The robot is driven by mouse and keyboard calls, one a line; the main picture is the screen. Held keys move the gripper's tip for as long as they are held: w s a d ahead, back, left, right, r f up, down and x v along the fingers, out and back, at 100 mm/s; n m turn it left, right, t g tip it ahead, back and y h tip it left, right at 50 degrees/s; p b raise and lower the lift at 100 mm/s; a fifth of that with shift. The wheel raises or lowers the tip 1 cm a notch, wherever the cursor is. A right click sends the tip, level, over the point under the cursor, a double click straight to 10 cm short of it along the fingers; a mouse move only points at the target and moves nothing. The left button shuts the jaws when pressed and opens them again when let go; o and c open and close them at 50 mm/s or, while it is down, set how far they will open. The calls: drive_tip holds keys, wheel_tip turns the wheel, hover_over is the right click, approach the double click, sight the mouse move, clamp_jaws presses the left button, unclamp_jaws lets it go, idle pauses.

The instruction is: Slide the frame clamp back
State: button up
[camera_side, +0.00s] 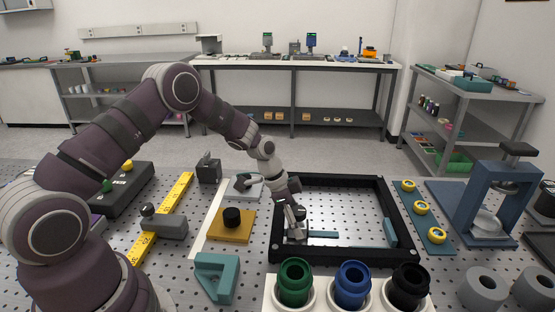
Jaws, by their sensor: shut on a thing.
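A black rectangular frame (375,184) lies on the perforated table, right of centre. Inside it, along the near side, is a low teal bar (323,234), which looks like the frame clamp. A second teal piece (390,233) sits against the frame's right side. My gripper (297,233) reaches down inside the frame's near left corner, at the left end of the low teal bar. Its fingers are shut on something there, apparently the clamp. The fingers hide the held part, and its exact shape is too small to tell.
Green (294,283), blue (352,285) and black (406,288) ringed cylinders stand close in front of the frame. A teal plate (436,237) with yellow rings and a blue press (487,205) are to the right. An ochre block (232,227) with a black knob is left.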

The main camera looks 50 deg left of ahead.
drive_tip(key=o, duration=1.2)
drive_tip(key=shift+r, duration=0.15)
drive_tip(key=v, duration=1.1)
drive_tip(key=shift+s+a+r, duration=0.1)
drive_tip(key=shift+r, duration=0.25)
drive_tip(key=s+d+r+n+y, duration=0.1)
drive_tip(key=s+r+n, duration=0.2)
drive_tip(key=s, duration=0.2)
drive_tip(key=s+d+r+n+t+y, duration=0.1)
drive_tip(key=s+r+n, duration=0.2)
drive_tip(key=s, duration=0.2)
drive_tip(key=s+d+r+n+t+y, duration=0.1)
drive_tip(key=s+d+r+n, duration=0.1)
drive_tip(key=s, duration=0.3)
drive_tip(key=shift+s+d+r+n, duration=0.1)
drive_tip(key=shift+s+r+n, duration=0.25)
drive_tip(key=shift+r+n, duration=0.15)
